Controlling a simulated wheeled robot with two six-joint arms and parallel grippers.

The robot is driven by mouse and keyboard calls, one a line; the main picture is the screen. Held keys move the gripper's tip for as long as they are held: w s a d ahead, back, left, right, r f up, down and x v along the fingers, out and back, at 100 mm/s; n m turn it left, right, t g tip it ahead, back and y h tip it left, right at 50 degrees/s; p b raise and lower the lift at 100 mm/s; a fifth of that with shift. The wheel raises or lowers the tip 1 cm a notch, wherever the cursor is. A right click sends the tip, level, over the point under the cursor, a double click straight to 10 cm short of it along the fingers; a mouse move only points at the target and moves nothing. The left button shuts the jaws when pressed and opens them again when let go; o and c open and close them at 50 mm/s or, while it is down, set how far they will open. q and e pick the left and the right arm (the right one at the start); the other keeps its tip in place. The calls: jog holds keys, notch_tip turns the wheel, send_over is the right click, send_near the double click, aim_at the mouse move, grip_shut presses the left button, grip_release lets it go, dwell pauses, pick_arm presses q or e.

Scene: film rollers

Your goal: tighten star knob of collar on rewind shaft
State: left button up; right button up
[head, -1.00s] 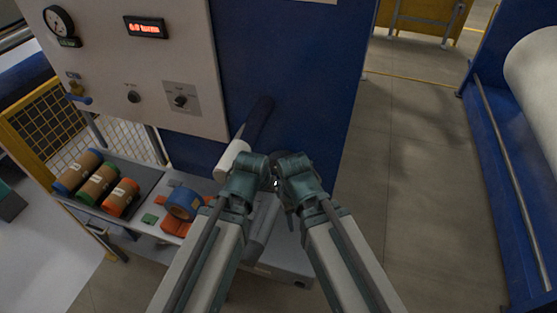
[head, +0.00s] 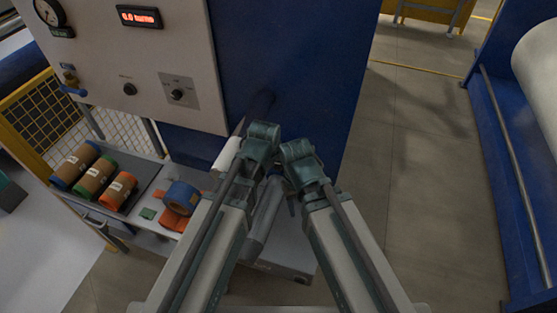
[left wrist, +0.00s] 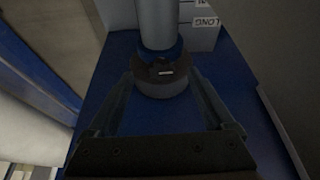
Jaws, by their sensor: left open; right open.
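In the left wrist view a pale cylinder (left wrist: 156,22) on the rewind shaft ends in a narrow blue band (left wrist: 160,54) and a dark round collar (left wrist: 165,74) with a small light mark. The star knob cannot be made out clearly. My left gripper (left wrist: 162,108) is open, with its fingers apart on either side of the collar; contact cannot be told. In the head view the pale cylinder (head: 226,154) sticks out from the blue machine, partly behind my left arm. My right gripper (head: 298,156) is open beside the left one; its fingertips are largely hidden.
The blue machine (head: 290,60) carries a pale control panel (head: 190,45) with a red display (head: 139,16). A grey bench at left holds several brown rolls (head: 94,180) and a blue tape roll (head: 182,197). A large white roll (head: 540,70) stands at far right. Floor between is clear.

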aim_at(279, 165)
pick_arm(q)
jog(key=w, duration=0.2)
jog(key=shift+w+d, duration=0.35)
jog(key=shift+d, duration=0.05)
jog(key=b+x, duration=0.4)
jog(key=shift+s+a+f, duration=0.1)
jog(key=shift+s+f, duration=0.05)
jog(key=shift+s, duration=0.25)
jog(key=shift+w+f+b, duration=0.3)
jog(key=shift+f+b, duration=0.05)
jog(key=shift+f, duration=0.1)
jog(key=shift+r, duration=0.1)
pick_arm(e)
jog(key=f, duration=0.3)
jog(key=w+f, duration=0.1)
jog(key=shift+a+f, duration=0.25)
jog(key=shift+f, duration=0.1)
pick_arm(q)
jog(key=shift+s, duration=0.1)
